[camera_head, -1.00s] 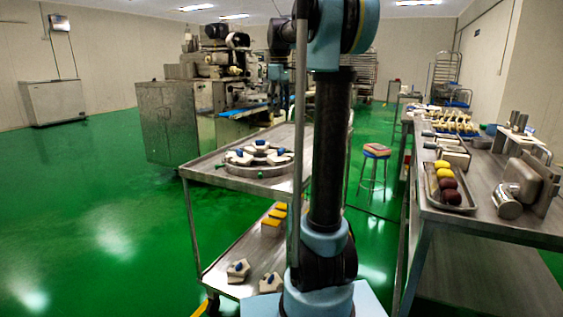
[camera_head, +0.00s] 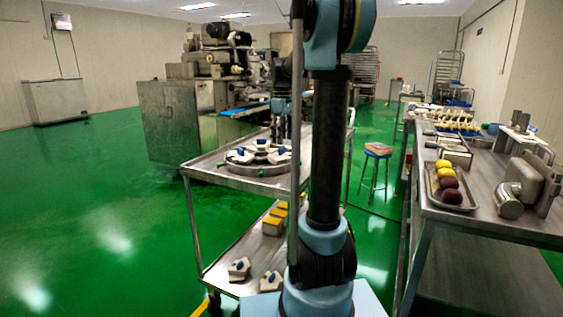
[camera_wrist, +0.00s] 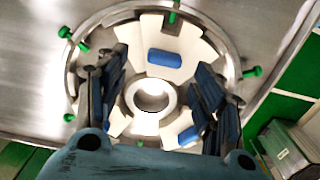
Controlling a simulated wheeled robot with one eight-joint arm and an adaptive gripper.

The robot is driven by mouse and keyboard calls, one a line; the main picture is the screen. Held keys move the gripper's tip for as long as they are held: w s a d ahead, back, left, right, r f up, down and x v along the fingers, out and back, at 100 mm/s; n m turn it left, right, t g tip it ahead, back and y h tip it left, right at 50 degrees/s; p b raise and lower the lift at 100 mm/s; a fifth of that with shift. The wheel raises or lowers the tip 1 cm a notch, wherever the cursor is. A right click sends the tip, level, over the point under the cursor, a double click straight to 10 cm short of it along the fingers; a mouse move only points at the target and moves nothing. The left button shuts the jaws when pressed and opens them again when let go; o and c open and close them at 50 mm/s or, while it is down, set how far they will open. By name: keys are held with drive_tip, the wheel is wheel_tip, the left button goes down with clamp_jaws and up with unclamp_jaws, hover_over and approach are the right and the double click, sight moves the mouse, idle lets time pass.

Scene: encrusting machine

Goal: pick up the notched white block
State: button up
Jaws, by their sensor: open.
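White blocks with blue pads sit in a round metal ring fixture (camera_head: 258,170) on the cart's top shelf. In the wrist view, one wide white block (camera_wrist: 160,30) with a blue pad lies ahead, at the far side of the ring's centre hub (camera_wrist: 152,95). More white pieces show nearer and at the sides, partly covered by my fingers. My gripper (camera_wrist: 160,85) is open above the ring, a finger on each side of the hub, with nothing between them. In the head view my arm hides part of this area.
Green-handled clamps (camera_wrist: 252,72) stick out around the ring. Two notched white pieces with blue pads (camera_head: 239,270) and yellow-topped blocks (camera_head: 272,225) sit on the lower shelf. A steel bench (camera_head: 480,215) with a tray stands right. A machine (camera_head: 190,110) stands behind the cart.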

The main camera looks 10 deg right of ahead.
sight(282, 156)
drive_tip(key=shift+s+f, duration=0.15)
drive_tip(key=shift+f, duration=1)
drive_tip(key=shift+s+f, duration=0.1)
drive_tip(key=shift+f, duration=1)
drive_tip(key=shift+c, duration=0.6)
clamp_jaws()
